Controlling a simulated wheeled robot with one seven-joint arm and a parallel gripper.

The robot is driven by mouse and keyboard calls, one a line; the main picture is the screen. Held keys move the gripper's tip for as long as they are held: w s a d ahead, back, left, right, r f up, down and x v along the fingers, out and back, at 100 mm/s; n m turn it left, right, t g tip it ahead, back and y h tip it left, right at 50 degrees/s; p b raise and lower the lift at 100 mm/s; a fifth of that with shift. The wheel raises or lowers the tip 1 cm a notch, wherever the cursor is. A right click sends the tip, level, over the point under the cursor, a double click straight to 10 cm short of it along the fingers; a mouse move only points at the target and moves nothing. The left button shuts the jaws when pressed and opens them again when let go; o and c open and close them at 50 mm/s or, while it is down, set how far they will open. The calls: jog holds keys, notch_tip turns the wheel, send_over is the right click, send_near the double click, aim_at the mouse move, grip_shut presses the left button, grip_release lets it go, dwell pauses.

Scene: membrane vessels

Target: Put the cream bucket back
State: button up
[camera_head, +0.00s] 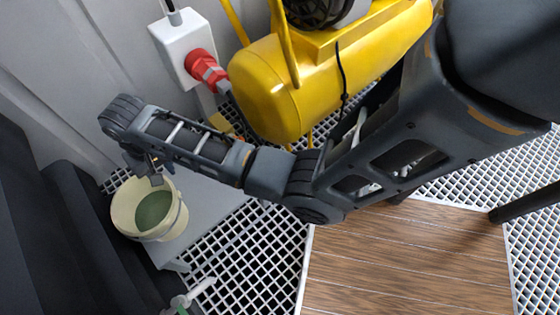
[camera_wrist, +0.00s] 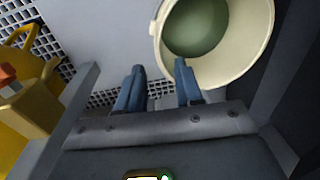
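The cream bucket (camera_head: 165,230) stands upright at the lower left in the head view, with a dark green inside. It appears to rest on a grey plate. My gripper (camera_head: 152,170) is at the bucket's far rim, pointing down. In the wrist view my gripper (camera_wrist: 160,75) is open, with a clear gap between its two blue-grey fingers. The right finger overlaps the opening of the bucket (camera_wrist: 232,72), and the left finger lies outside the rim. I cannot tell whether either finger touches the bucket wall.
A grey plate (camera_head: 207,200) lies beside the bucket, over white grating (camera_head: 245,245). Dark steps or ledges (camera_head: 75,215) are close on the left. A yellow tank (camera_head: 285,90) and a white box with a red plug (camera_head: 183,52) stand behind. Wooden floor (camera_head: 400,265) is clear at right.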

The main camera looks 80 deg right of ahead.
jog(key=s+a+f+n+t+h, duration=0.1)
jog(key=s+n+t, duration=0.15)
jog(key=s, duration=0.75)
jog(key=s+f+n+t, duration=0.15)
jog(key=s+t, duration=0.25)
jog(key=s, duration=0.6)
jog(key=s+a+r+n+t, duration=0.1)
jog(key=s+r+t, duration=0.1)
jog(key=s+r, duration=0.3)
jog(key=s+a+r+n+t, duration=0.1)
jog(key=s+r+t, duration=0.2)
jog(key=r, duration=0.9)
jog(key=s+a+r+n+t, duration=0.1)
jog(key=s+r+t, duration=0.1)
jog(key=s+r, duration=0.5)
jog(key=shift+s+r+t, duration=0.35)
jog(key=shift+r, duration=0.55)
notch_tip(320, 180, up, 16)
jog(key=p, duration=1.6)
jog(key=shift+f, duration=0.1)
